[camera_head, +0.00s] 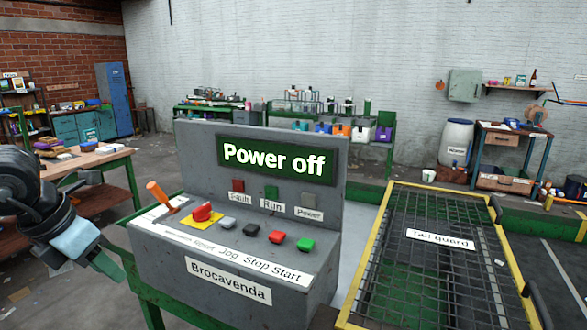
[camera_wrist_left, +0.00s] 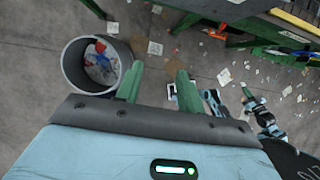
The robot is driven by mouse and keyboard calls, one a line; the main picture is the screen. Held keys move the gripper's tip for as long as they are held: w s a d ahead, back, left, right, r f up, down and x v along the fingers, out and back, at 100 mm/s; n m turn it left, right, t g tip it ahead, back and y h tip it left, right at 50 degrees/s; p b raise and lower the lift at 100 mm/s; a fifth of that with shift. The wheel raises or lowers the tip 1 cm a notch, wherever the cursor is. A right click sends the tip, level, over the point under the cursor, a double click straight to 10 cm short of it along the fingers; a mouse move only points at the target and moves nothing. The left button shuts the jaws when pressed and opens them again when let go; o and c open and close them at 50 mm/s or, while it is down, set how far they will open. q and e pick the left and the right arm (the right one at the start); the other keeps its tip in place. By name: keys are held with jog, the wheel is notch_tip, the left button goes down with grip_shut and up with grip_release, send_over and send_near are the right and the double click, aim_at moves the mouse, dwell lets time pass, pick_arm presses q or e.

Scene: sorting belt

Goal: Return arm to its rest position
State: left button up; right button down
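My left arm comes in at the left edge of the head view. Its gripper (camera_head: 112,266), light blue with green fingers, hangs left of the grey control console (camera_head: 262,285), apart from it and empty. In the left wrist view the two fingers of this gripper (camera_wrist_left: 159,72) stand apart with only floor between them. Light blue and black parts with a green tip show at the right of that view; they may be my right arm, but its gripper is too small to read.
The console display (camera_head: 277,160) reads "Power off". A wire-mesh tail guard (camera_head: 440,270) with a yellow frame lies right of the console. A wooden workbench (camera_head: 90,163) stands behind my left arm. A round bin (camera_wrist_left: 82,80) with scraps stands on the littered floor beside the left gripper.

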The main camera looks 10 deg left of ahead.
pick_arm(q)
jog(key=s+d+f+n+t+h, duration=0.1)
jog(key=d+f+n+h, duration=0.4)
jog(key=d+h, duration=0.55)
jog(key=d+f+n+t+h, duration=0.1)
jog(key=d+f+n+h, duration=0.45)
jog(key=d, duration=0.75)
jog(key=s+a+f+n+t+y, duration=0.1)
jog(key=a+f+n+t+y, duration=0.2)
jog(key=f+n+t+y, duration=0.5)
jog(key=s+a+f+n+t+y, duration=0.2)
jog(key=a+f+n+y, duration=0.1)
jog(key=f+n, duration=0.8)
jog(key=s+f+n+g+y, duration=0.4)
jog(key=s+f+n+g, duration=0.3)
jog(key=s+f, duration=1)
jog(key=shift+s+a+f+n+y, duration=0.15)
jog(key=shift+s+a+n+y, duration=0.15)
jog(key=shift+s+n+y, duration=0.15)
